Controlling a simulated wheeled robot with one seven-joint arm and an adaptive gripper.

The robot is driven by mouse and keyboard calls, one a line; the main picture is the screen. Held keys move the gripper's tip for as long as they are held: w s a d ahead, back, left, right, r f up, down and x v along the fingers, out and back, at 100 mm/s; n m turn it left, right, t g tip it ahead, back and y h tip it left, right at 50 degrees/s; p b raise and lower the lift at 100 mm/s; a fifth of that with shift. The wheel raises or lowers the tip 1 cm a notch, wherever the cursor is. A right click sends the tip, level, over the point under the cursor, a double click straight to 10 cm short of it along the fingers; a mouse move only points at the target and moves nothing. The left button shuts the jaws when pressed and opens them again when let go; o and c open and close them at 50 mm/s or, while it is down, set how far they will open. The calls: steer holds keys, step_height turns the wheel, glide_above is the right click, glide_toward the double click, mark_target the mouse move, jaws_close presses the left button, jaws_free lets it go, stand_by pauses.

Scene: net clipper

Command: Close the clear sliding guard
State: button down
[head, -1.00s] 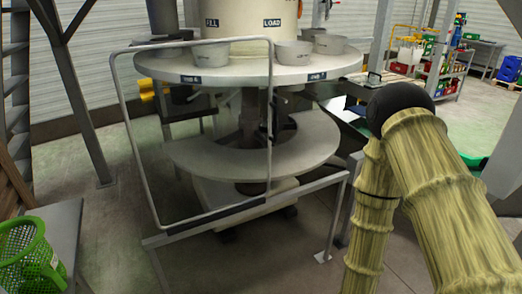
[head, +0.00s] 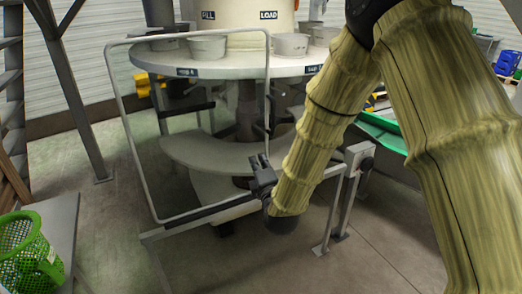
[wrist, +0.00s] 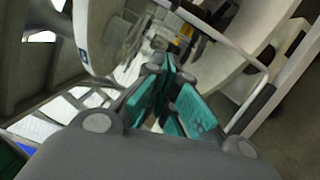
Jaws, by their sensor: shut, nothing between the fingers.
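The clear guard (head: 129,120) is a see-through panel in a rounded grey tube frame. It stands upright in front of the left and middle of the round machine, with a dark strip along its lower edge. My gripper (head: 260,163) is at the frame's lower right corner, by the right end of that strip; whether it touches is unclear. In the wrist view my gripper's teal fingers (wrist: 168,98) are together and empty. A pale tube with a dark section, likely the guard frame (wrist: 240,48), passes to their right.
The round table (head: 225,68) carries several grey cups behind the guard, above a lower ring shelf (head: 205,158). A metal rail (head: 335,178) runs below, with a post at right. A green basket (head: 28,250) sits on a bench at left. Floor is clear in front.

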steer(key=p+x, duration=0.2)
steer(key=x, duration=0.7)
steer(key=shift+w+d+r+p, duration=0.25)
steer(key=shift+w+d+p, duration=0.15)
steer(key=shift+w+d, duration=0.9)
steer(key=shift+d, duration=0.25)
steer(key=shift+r, duration=0.1)
steer(key=shift+d, duration=0.1)
